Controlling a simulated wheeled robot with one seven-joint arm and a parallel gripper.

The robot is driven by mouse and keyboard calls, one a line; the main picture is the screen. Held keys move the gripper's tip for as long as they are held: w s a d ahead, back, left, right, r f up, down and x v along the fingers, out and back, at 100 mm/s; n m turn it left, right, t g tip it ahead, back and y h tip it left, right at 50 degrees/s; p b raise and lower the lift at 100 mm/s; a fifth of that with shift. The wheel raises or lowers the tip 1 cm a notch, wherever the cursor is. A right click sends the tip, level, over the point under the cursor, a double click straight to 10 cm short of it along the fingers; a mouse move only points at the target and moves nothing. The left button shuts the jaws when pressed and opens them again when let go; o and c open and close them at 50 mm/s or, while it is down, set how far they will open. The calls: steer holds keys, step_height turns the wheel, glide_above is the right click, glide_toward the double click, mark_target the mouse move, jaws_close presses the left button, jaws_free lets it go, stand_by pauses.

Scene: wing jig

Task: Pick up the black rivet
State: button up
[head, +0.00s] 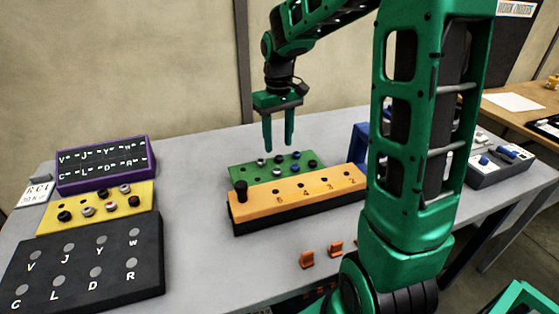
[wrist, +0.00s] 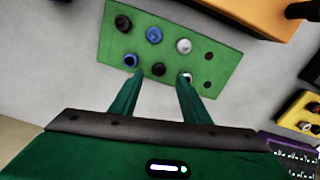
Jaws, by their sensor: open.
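Two black rivets stand in the green board (wrist: 228,66) in the wrist view. One black rivet (wrist: 158,68) is in the near row, and the other black rivet (wrist: 123,23) is at the far left corner. My gripper (wrist: 160,79) is open and empty, its fingertips on either side of the near black rivet in the picture. In the head view my gripper (head: 278,144) points down over the green board (head: 238,177), with the tips seemingly above it. The left fingertip overlaps the edge of a blue rivet (wrist: 131,60), and the right one partly hides a pale rivet (wrist: 186,76).
An orange block (head: 300,198) with numbered holes stands in front of the green board, with a black peg (head: 241,190) at its left end. Yellow (head: 140,213), purple and dark lettered blocks stand left. Orange clips (head: 307,259) lie near the front. Table between is clear.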

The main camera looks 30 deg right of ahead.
mark_target(279, 156)
step_height(279, 156, down, 5)
steer(key=shift+d+r, duration=0.1)
steer(key=shift+c, duration=0.5)
jaws_close()
steer(key=shift+r, duration=0.55)
steer(key=r, duration=0.3)
steer(key=shift+w+a+r, duration=0.25)
steer(key=shift+a, duration=0.05)
steer(key=w+a+r, duration=0.6)
steer(key=w+a, duration=0.1)
steer(key=a, duration=0.1)
steer(key=shift+a+r, duration=0.15)
steer(key=shift+r, duration=0.05)
